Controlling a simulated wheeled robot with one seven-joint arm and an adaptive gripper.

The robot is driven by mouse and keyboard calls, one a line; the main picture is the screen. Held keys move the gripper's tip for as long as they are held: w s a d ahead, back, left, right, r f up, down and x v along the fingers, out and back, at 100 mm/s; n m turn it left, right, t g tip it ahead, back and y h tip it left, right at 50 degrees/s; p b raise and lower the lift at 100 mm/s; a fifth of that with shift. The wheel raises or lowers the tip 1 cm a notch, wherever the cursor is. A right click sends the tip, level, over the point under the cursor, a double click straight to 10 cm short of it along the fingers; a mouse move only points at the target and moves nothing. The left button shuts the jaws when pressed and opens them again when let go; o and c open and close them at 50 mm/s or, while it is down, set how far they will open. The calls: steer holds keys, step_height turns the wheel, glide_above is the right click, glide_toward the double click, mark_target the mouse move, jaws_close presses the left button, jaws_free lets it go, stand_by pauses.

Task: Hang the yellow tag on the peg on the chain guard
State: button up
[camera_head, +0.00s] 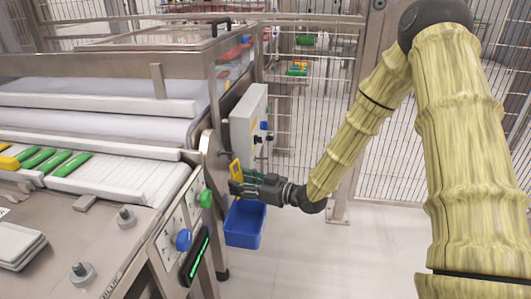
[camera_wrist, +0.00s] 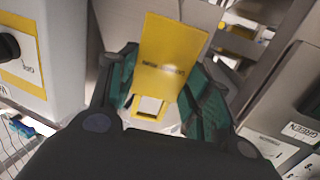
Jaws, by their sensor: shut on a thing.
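The yellow tag (camera_head: 236,170) is a flat piece with dark print and a square opening at one end. It also shows in the wrist view (camera_wrist: 168,50). My gripper (camera_head: 240,186) is shut on the tag and holds it above the blue bin, close to the metal side of the machine. In the wrist view the tag stands between the two green fingers (camera_wrist: 162,95), with its open end toward my palm. A small dark peg (camera_head: 224,153) seems to stick out from the metal side plate just above the tag. I cannot tell whether they touch.
A panel with a green knob (camera_head: 206,198) and a blue knob (camera_head: 183,240) is at the left. Floor at the right is clear.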

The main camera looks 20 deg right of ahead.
steer(key=d+r+n+g+y+p, duration=0.2)
steer(key=d+r+n+g+p, duration=0.15)
steer(key=d+p, duration=0.3)
steer(key=shift+m, duration=0.25)
steer(key=shift+w+b+x, duration=0.2)
steer(key=shift+b+x, duration=2.5)
steer(key=shift+x, duration=1.65)
steer(key=shift+w, duration=0.1)
steer(key=o, duration=1)
steer(key=shift+c, duration=0.2)
steer(key=shift+d, duration=0.1)
